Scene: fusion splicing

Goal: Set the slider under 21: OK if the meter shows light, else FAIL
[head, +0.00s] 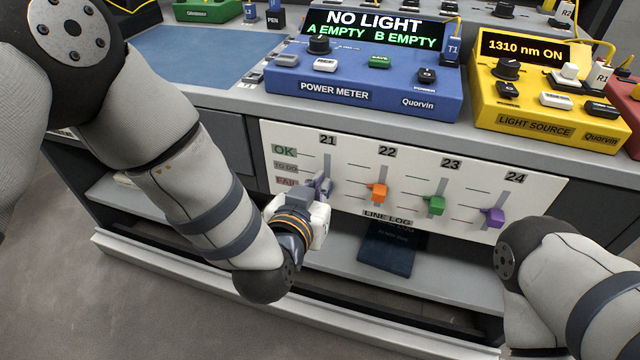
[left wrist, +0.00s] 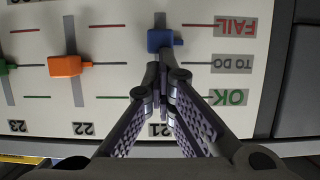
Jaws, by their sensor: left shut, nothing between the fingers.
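The power meter (head: 365,80) reads NO LIGHT, with A EMPTY and B EMPTY below. On the white line log board (head: 350,205), the blue slider under 21 (left wrist: 160,41) sits between the FAIL and TO DO marks, off the TO DO line. In the head view it is mostly hidden by my left gripper (head: 322,187). In the left wrist view, where the board appears upside down, my left gripper (left wrist: 162,72) is shut and empty, its tips right by the slider on its OK side; I cannot tell whether they touch. My right gripper is out of view; only its arm shows.
The orange slider (head: 377,191), green slider (head: 435,204) and purple slider (head: 492,217) stand under 22, 23 and 24. The yellow light source (head: 540,125) reads 1310 nm ON. A dark booklet (head: 390,252) lies on the shelf below the board.

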